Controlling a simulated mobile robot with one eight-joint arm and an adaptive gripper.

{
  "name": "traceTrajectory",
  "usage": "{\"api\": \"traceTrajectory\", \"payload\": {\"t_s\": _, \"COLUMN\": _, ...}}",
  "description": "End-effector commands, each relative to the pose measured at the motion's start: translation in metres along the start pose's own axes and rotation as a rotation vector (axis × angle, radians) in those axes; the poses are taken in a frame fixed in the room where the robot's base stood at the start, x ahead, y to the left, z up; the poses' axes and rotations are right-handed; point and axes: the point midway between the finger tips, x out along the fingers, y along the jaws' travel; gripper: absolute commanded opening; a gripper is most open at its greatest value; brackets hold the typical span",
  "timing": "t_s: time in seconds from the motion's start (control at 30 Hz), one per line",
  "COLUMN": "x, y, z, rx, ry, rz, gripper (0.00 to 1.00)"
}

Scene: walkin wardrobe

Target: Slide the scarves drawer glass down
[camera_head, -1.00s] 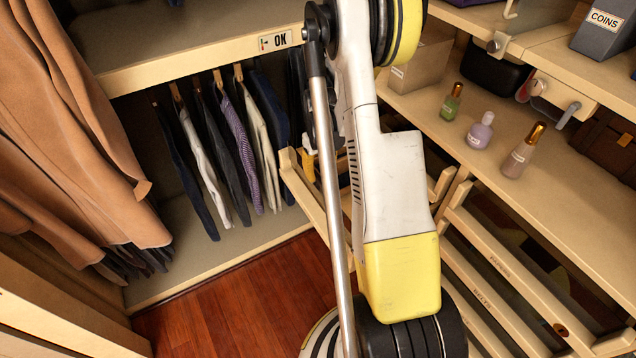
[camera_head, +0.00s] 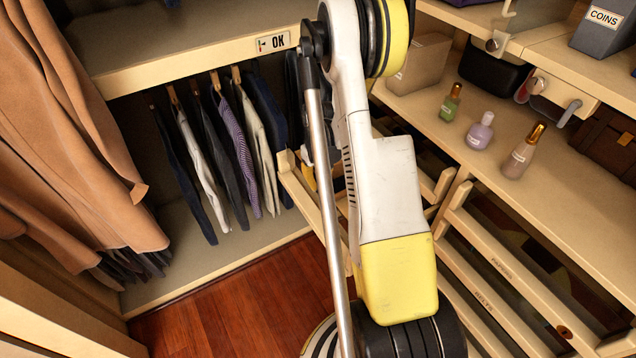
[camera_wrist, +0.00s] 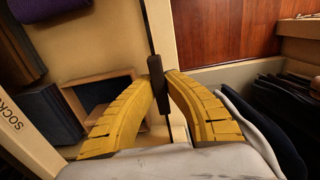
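In the wrist view my gripper (camera_wrist: 160,82) has its two curved yellow fingers on either side of a dark upright handle (camera_wrist: 157,98). The fingertips appear closed against it. The handle sits on a narrow pale strip (camera_wrist: 158,25), perhaps the edge of the glass; I cannot make out the pane itself. An open wooden compartment (camera_wrist: 100,92) lies to the left of the handle. In the head view a pulled-out wooden drawer (camera_head: 297,190) shows partly behind my arm, and my gripper is hidden there. No scarves label is readable.
Hanging trousers (camera_head: 225,150) and a brown coat (camera_head: 75,130) are on the left. Bottles (camera_head: 480,131) stand on the right shelf, above slatted drawer fronts (camera_head: 490,285). In the wrist view, dark clothes (camera_wrist: 265,125) lie close to the right finger. Red wooden floor (camera_head: 235,300) is clear.

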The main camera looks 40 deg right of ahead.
Motion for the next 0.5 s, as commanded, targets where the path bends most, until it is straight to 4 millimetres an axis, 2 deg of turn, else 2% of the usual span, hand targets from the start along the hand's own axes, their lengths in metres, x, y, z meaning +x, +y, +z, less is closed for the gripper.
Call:
{"api": "traceTrajectory", "payload": {"t_s": 0.17, "x": 0.009, "y": 0.000, "z": 0.000, "rx": 0.000, "ry": 0.000, "rz": 0.000, "gripper": 0.00}}
{"api": "traceTrajectory", "payload": {"t_s": 0.4, "x": 0.051, "y": 0.000, "z": 0.000, "rx": 0.000, "ry": 0.000, "rz": 0.000, "gripper": 0.00}}
{"api": "traceTrajectory", "payload": {"t_s": 0.5, "x": 0.061, "y": 0.000, "z": 0.000, "rx": 0.000, "ry": 0.000, "rz": 0.000, "gripper": 0.00}}
